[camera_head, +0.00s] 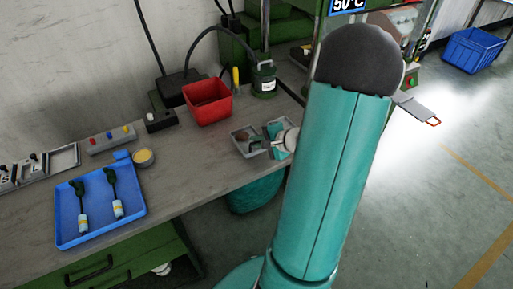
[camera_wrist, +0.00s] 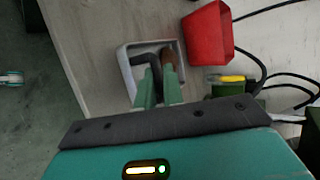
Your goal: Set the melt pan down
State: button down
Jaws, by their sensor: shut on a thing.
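My gripper (camera_wrist: 159,86) points down at a small light grey tray (camera_wrist: 127,72) on the bench, which also shows in the head view (camera_head: 236,145). Its two green fingers are shut on what looks like the melt pan, a small dark piece with a brown, handle-like part (camera_wrist: 168,58). The fingertips and the pan are over or inside the tray, and a dark bent part (camera_wrist: 145,58) lies to the left of the brown part. The fingers hide much of the pan. I cannot tell whether it touches the tray floor.
A red bin (camera_head: 208,102) stands behind the tray, with a yellow-handled tool (camera_head: 236,80) and a green canister (camera_head: 264,79) beside it. A blue tray (camera_head: 98,203) with two dark-and-white parts lies at left. A cup of yellow material (camera_head: 144,158) is near it. The bench front edge is close.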

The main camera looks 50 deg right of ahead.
aim_at(246, 147)
jog(key=shift+w+f, duration=0.35)
jog(key=shift+f, duration=0.15)
jog(key=shift+d+f, duration=0.1)
jog(key=shift+f, duration=1.4)
jog(key=shift+w, duration=0.1)
jog(key=c, duration=1.5)
grip_release()
